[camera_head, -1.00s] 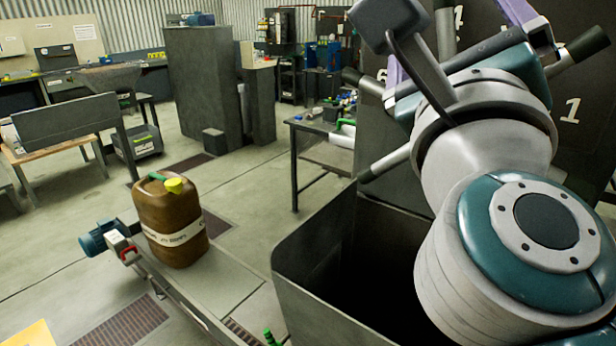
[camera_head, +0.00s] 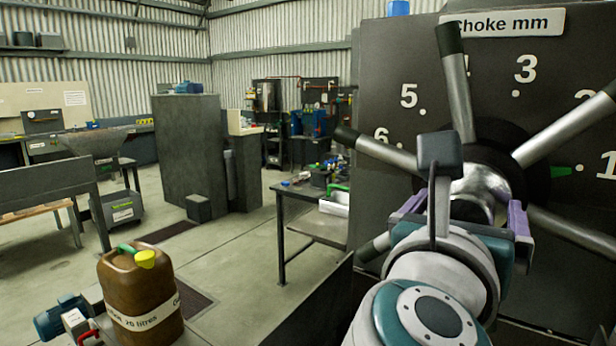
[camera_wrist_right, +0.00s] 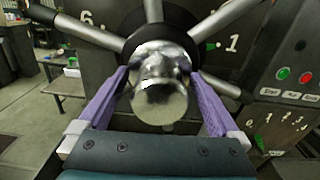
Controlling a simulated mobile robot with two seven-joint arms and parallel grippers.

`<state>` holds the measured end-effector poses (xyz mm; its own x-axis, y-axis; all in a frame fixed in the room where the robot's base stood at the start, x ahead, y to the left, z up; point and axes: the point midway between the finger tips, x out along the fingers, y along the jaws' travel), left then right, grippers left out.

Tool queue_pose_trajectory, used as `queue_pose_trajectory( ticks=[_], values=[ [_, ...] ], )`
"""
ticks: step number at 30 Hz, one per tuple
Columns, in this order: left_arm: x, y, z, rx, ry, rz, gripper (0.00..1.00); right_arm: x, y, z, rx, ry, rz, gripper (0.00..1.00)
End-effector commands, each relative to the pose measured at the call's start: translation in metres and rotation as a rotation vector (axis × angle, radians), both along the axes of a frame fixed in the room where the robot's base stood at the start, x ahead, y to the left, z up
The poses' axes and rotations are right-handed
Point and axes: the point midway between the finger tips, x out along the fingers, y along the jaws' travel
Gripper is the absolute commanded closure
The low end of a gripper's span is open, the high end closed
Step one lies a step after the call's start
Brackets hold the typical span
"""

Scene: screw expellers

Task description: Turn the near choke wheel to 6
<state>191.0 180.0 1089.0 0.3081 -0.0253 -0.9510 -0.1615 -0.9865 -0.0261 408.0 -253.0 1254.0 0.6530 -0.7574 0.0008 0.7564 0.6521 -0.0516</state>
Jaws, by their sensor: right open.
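The choke wheel is a shiny metal hub (camera_head: 478,186) with several long spokes with black grips, in front of a dark panel (camera_head: 430,70) headed "Choke mm". Numbers from 1 to 6 run around it; a 4 is partly hidden by a spoke. A green pointer (camera_head: 561,171) beside the hub points at the 1. My right gripper (camera_head: 463,212) is open in front of the hub. In the right wrist view its purple fingers (camera_wrist_right: 158,88) stand on either side of the hub's rounded end. I cannot tell whether they touch it. My left gripper is out of view.
A control box with green and red buttons (camera_wrist_right: 283,74) sits right of the wheel, above another numbered scale (camera_wrist_right: 275,122). A brown jerrycan (camera_head: 135,295) stands at lower left. A workbench (camera_head: 318,228) stands behind, left of the panel. Open floor lies between.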

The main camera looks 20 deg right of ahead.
Motion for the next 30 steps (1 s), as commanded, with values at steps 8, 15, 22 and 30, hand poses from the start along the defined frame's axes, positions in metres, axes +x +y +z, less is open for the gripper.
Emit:
queue_pose_trajectory(
  ticks=[8,15,22,30],
  values=[
    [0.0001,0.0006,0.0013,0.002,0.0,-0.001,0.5,-0.001,-0.0015,-0.0005,0.0,0.0,0.0,0.01],
    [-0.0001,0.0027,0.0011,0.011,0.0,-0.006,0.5,-0.001,-0.0015,-0.0004,-0.001,0.0,0.0,0.2],
    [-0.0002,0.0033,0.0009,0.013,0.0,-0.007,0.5,-0.001,-0.0015,-0.0003,-0.001,-0.001,0.0,0.46],
    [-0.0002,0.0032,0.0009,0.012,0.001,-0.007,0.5,-0.001,-0.0016,-0.0002,-0.001,-0.001,-0.001,0.76]
  ],
)
